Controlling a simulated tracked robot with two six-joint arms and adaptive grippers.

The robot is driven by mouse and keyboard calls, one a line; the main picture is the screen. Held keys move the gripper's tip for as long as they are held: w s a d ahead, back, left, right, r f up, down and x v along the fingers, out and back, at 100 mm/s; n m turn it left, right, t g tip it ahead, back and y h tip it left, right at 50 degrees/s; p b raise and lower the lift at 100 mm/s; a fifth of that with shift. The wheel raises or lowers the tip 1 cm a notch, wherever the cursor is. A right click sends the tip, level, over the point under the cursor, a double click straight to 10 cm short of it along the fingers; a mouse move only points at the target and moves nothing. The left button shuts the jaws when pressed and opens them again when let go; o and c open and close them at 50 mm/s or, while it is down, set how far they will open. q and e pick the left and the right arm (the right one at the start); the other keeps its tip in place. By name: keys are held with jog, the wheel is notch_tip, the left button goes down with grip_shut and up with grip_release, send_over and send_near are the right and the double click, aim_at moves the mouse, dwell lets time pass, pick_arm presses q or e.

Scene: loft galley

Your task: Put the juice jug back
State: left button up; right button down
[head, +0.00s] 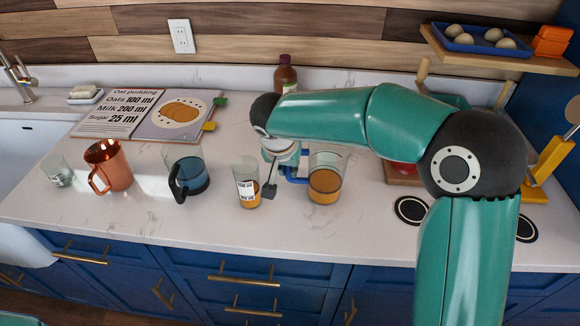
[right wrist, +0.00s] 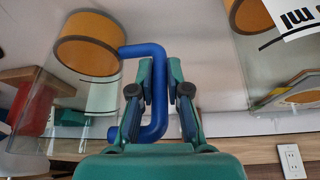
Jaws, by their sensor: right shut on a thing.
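The juice jug (head: 326,183) is a clear glass vessel with orange juice in its lower part and a blue handle on its left side. It looks upright at the counter's front half; I cannot tell whether its base touches the counter. My right gripper (head: 279,180) reaches down at the jug's left. In the right wrist view its fingers (right wrist: 160,68) are shut on the jug's blue handle (right wrist: 157,118), with the jug's orange juice (right wrist: 88,44) to the left. My own arm hides part of the counter behind the jug. My left gripper is not in view.
A labelled glass with some juice (head: 247,188) stands close left of my right gripper. Further left are a dark-handled blue jug (head: 188,176), a copper mug (head: 109,167) and a small glass (head: 57,171). A bottle (head: 285,76) and a recipe book (head: 150,114) are behind. Dark ringed discs (head: 410,209) lie right.

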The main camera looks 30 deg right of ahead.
jog(key=c, duration=1.1)
grip_release()
jog(key=shift+c, duration=0.2)
jog(key=shift+r, duration=0.1)
jog(key=v, duration=1.2)
